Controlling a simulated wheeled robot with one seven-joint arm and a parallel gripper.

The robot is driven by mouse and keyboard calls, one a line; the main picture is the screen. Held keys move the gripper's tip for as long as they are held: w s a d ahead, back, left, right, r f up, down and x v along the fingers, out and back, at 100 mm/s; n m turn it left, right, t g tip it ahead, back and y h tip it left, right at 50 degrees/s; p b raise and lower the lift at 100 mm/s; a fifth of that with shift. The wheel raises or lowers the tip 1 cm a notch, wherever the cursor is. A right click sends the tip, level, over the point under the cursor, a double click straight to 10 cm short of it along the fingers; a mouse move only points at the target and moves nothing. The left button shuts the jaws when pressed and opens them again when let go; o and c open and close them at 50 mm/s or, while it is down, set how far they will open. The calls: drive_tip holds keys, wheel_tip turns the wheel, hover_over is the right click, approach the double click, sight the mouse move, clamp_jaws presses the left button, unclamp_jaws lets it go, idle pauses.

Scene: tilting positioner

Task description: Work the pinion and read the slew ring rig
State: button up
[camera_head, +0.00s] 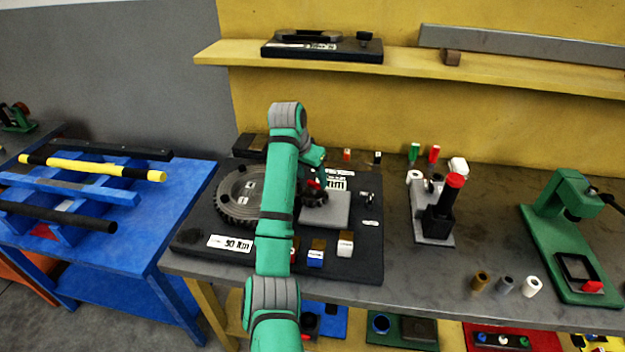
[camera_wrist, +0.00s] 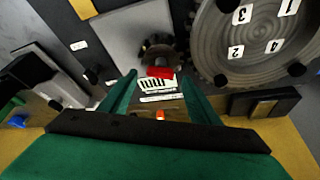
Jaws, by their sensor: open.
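The slew ring rig is a dark base plate (camera_head: 215,257) on the workbench. Its grey toothed slew ring (camera_head: 238,208) sits at the left, partly behind my arm; the wrist view shows the ring (camera_wrist: 250,62) with tiles numbered 1 to 4. The small dark pinion (camera_head: 316,198) is on a grey plate right of the ring, and also shows in the wrist view (camera_wrist: 158,47). My gripper (camera_wrist: 160,98) is open and appears empty. In the wrist view a red piece (camera_wrist: 160,72) and a striped white label (camera_wrist: 157,85) appear between its fingers, beside the pinion.
A white label reading "90 Nm" (camera_head: 230,243) is at the rig's front left. Several small blocks, including a blue-and-white one (camera_head: 316,256), stand along its front. A grey stand with a red-topped post (camera_head: 446,205) and a green press (camera_head: 565,230) are to the right.

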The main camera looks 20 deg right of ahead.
sight(314, 190)
drive_tip(key=shift+x, duration=1.2)
drive_tip(key=c, duration=1.1)
drive_tip(key=shift+o, duration=0.2)
drive_tip(key=shift+n+t+y, duration=0.3)
drive_tip(key=shift+n+t, duration=0.1)
drive_tip(key=shift+n, duration=1)
drive_tip(key=shift+s+d+n+y, duration=0.15)
drive_tip(key=shift+n+y, duration=0.15)
drive_tip(key=shift+n, duration=0.6)
drive_tip(key=o, duration=1.1)
drive_tip(key=shift+c, duration=0.2)
